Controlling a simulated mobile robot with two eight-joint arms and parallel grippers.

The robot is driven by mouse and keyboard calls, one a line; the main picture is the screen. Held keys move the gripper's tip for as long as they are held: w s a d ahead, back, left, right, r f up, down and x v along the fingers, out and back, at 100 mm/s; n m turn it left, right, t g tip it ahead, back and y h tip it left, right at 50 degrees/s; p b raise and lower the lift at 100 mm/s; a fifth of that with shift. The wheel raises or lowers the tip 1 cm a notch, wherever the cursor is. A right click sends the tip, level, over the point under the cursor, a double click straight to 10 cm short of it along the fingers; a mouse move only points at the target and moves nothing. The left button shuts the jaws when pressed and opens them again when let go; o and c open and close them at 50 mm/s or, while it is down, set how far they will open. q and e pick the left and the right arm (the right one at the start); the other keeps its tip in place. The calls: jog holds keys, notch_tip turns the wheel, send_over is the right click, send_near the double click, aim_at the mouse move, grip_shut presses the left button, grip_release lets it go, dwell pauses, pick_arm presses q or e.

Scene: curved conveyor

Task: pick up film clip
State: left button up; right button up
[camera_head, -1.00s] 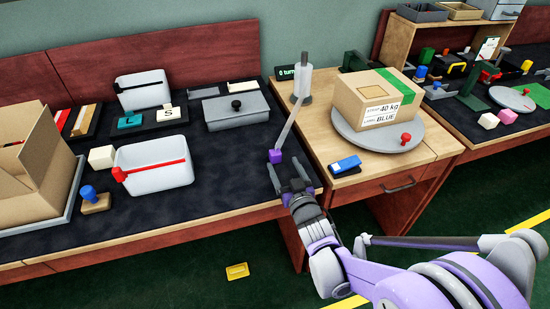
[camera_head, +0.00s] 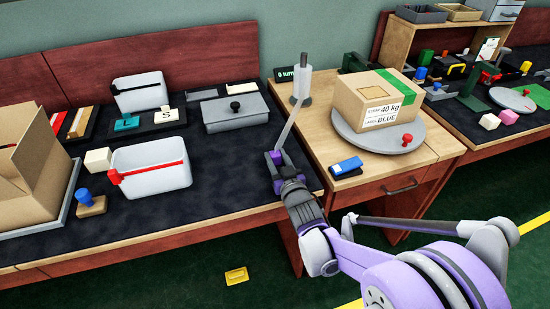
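The film clip (camera_head: 276,156) is a small purple block at the lower end of a pale film strip (camera_head: 288,124). The strip runs down from a white film roll (camera_head: 301,84) on an upright stand. My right gripper (camera_head: 278,161) reaches in from the lower right, with its fingertips at the clip near the right edge of the dark mat. The fingers partly hide the clip. I cannot tell whether they are closed on it or only around it. My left gripper is not in view.
A cardboard box (camera_head: 374,97) sits on a round grey turntable (camera_head: 350,137) to the right. A blue stapler-like item (camera_head: 346,167) lies near the gripper. A grey lidded box (camera_head: 235,111) and white bin (camera_head: 150,176) stand left. The dark mat (camera_head: 225,180) between is clear.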

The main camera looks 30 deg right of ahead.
grip_shut()
jog(key=shift+s+r, duration=0.1)
